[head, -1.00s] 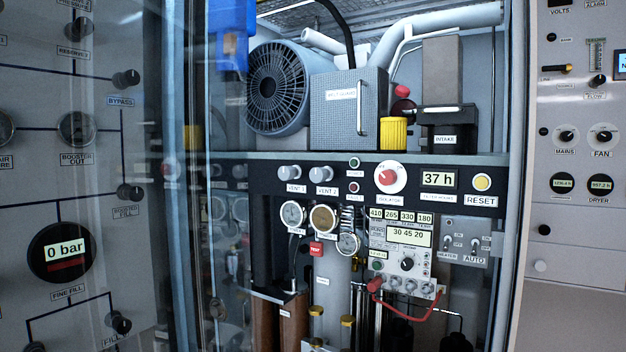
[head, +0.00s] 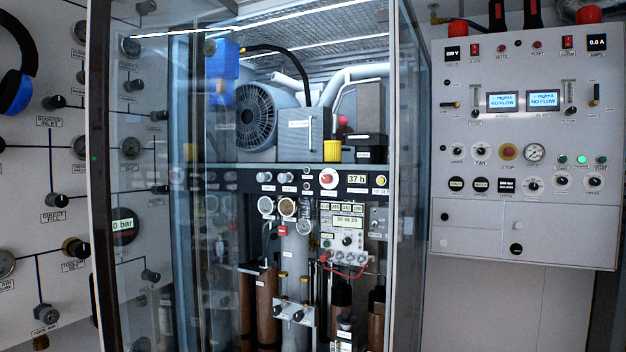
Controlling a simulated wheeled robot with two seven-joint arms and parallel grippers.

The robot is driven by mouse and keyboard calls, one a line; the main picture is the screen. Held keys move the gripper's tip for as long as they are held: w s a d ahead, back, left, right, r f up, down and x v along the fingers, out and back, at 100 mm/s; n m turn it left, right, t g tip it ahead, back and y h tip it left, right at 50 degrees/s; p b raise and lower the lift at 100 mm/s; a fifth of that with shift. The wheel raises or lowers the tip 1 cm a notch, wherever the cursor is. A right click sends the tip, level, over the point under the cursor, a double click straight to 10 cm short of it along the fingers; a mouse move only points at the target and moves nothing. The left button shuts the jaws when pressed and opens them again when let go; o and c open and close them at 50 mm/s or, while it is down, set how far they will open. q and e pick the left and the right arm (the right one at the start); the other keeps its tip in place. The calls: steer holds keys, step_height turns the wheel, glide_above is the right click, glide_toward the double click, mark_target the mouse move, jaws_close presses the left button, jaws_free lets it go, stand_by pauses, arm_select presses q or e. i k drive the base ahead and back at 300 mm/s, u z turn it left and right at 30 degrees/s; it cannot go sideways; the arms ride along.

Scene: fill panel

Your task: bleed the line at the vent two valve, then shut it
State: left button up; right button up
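The vent two valve is a small pale grey knob (head: 285,177) on the dark strip across the middle of the open cabinet. Its label below is too small to read now but read VENT 2 in the earlier view. A matching vent one knob (head: 264,177) sits just to its left. Round gauges (head: 287,207) are below the two knobs. The knob's turned position cannot be made out. Neither of my grippers is in view, and nothing touches the knob.
A glass pane with a dark edge (head: 102,180) stands left of the cabinet, before a wall of valves. The cabinet's right post (head: 391,130) is near the opening. A red isolator knob (head: 328,178) is right of the vents. A control panel (head: 470,225) fills the right.

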mark_target(283, 177)
steer(key=z, duration=0.8)
steer(key=i, duration=1.45)
steer(key=u, duration=0.65)
